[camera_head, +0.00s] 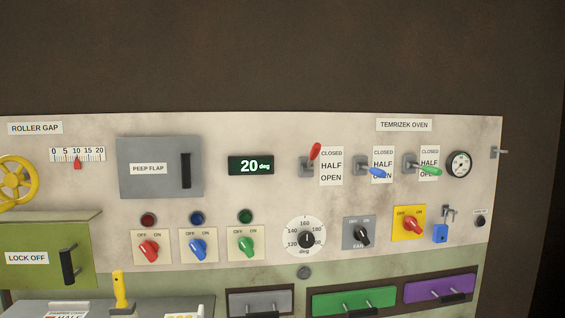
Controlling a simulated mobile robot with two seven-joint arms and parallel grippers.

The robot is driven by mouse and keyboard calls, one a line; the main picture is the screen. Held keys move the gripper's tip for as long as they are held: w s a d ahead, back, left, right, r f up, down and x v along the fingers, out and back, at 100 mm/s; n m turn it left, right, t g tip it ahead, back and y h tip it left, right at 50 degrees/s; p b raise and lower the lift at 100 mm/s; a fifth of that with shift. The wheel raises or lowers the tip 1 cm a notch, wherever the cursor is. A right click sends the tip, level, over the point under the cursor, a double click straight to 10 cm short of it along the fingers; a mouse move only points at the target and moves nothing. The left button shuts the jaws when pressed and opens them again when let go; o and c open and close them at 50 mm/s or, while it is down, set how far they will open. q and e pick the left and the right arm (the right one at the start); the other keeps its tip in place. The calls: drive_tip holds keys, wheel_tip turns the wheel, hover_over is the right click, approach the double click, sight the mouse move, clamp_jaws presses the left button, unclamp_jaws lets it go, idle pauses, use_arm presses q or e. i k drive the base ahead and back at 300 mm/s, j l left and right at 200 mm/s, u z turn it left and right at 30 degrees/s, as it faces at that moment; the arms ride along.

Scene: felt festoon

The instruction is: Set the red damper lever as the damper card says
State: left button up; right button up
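The red damper lever (315,151) is on the upright panel, right of the display. It tilts up and slightly right, level with the CLOSED word of its label (331,166), which reads CLOSED, HALF, OPEN from top to bottom. A white card (68,315) at the bottom left is cut off by the picture edge. Its top line is too small to read surely; below it the word HALF shows. Neither of my grippers is in view.
A blue lever (376,172) and a green lever (430,171) sit right of the red one. A peep flap (160,189), a display reading 20 deg (250,166), a dial (305,238) and several knobs surround them. A yellow-handled thing (121,290) stands lower left.

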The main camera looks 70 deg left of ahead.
sight(316, 148)
drive_tip(key=u, duration=2.1)
drive_tip(key=i+u, duration=0.1)
drive_tip(key=u, duration=0.3)
drive_tip(key=i+j+u, duration=0.1)
drive_tip(key=u, duration=0.3)
drive_tip(key=i+u, duration=0.1)
drive_tip(key=u, duration=0.3)
drive_tip(key=i+u, duration=0.1)
drive_tip(key=u, duration=0.3)
drive_tip(key=z, duration=1.65)
drive_tip(key=j, duration=0.15)
drive_tip(key=i+u, duration=0.05)
